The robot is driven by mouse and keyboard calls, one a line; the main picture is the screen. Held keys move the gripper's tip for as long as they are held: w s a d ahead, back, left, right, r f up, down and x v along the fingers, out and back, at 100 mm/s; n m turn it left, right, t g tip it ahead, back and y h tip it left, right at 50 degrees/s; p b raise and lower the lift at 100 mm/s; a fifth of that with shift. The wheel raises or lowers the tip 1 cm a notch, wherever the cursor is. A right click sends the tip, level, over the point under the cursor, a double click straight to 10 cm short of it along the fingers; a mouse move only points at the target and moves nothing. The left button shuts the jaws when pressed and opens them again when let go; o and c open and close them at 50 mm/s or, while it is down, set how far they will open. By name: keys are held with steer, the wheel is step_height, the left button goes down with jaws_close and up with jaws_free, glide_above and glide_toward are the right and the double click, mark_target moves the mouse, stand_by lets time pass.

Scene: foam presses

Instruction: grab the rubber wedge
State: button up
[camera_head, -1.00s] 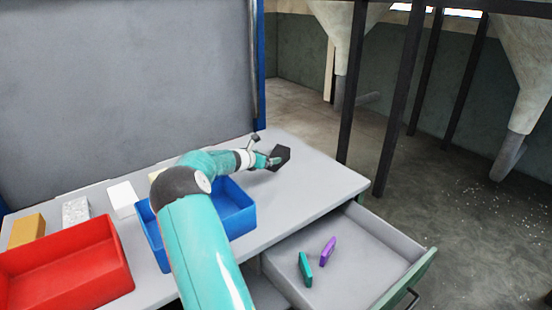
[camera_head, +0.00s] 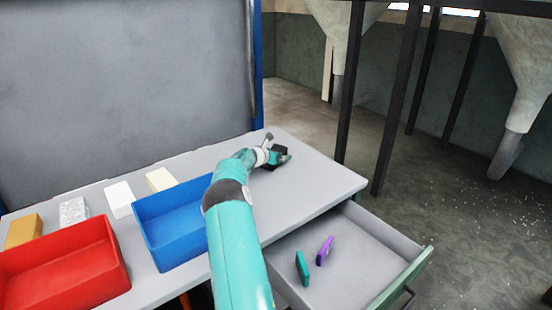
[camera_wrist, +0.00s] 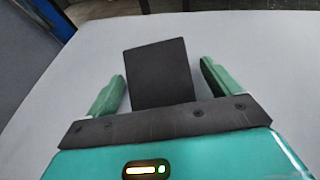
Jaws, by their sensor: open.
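The rubber wedge (camera_wrist: 160,72) is a black block on the light grey table. In the wrist view it lies between the two green fingers of my open gripper (camera_wrist: 160,82), with a gap showing on each side. Its near end is hidden behind the dark gripper body. In the head view my gripper (camera_head: 280,154) is at the far right part of the table, and the wedge (camera_head: 281,149) is partly hidden by it.
A blue bin (camera_head: 165,252) and a red bin (camera_head: 125,280) stand left of my arm. Several blocks, including an orange one (camera_head: 24,231) and a white one (camera_head: 118,199), lie behind them. An open drawer (camera_head: 365,265) at front right holds a teal piece (camera_head: 302,268) and a purple piece (camera_head: 325,250).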

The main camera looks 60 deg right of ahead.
steer(key=shift+c, duration=0.2)
steer(key=c, duration=1.1)
steer(key=shift+c, duration=0.4)
steer(key=shift+r, duration=0.15)
